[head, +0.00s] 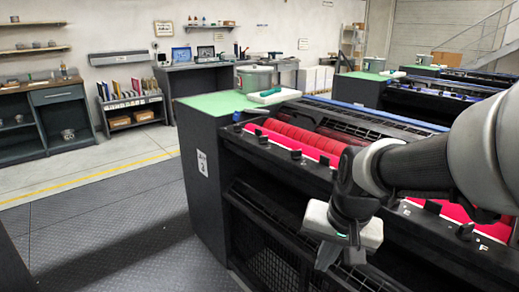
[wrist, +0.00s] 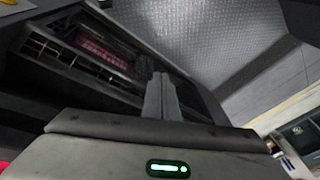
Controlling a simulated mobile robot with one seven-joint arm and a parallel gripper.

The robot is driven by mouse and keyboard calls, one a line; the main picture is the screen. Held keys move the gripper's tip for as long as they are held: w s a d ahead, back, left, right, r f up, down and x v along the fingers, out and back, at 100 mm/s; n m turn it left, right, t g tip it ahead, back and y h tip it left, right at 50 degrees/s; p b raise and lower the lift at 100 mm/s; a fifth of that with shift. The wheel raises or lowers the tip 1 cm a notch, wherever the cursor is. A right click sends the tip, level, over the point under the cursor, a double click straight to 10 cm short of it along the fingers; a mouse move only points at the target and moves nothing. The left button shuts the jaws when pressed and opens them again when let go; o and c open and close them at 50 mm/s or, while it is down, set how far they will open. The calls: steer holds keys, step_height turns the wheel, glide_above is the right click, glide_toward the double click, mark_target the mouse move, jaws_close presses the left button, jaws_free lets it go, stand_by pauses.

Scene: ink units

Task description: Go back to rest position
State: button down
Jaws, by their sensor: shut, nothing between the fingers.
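My gripper (head: 326,256) is at the front of the ink unit (head: 300,145), at the lower middle right of the head view. It points down and hangs in front of the unit's dark front side, below the red rollers. In the wrist view, my gripper's fingers (wrist: 160,85) are together with nothing between them. My grey arm comes in from the right in the head view and hides part of the rollers and the unit's right end.
A grey bucket (head: 254,79) and a tool with a green handle (head: 270,92) are on the unit's green top. More units (head: 440,92) stand behind. A low shelf with binders (head: 132,108) and a cabinet (head: 60,118) stand along the wall. The floor (head: 110,225) at left is clear.

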steer(key=s+r+n+t, duration=0.3)
steer(key=s+r+n, duration=0.1)
steer(key=s+r, duration=0.5)
step_height(320, 180, up, 24)
steer(key=s+p, duration=0.1)
steer(key=p, duration=2.4)
steer(key=shift+d+h, duration=0.4)
steer(key=shift+d, duration=0.15)
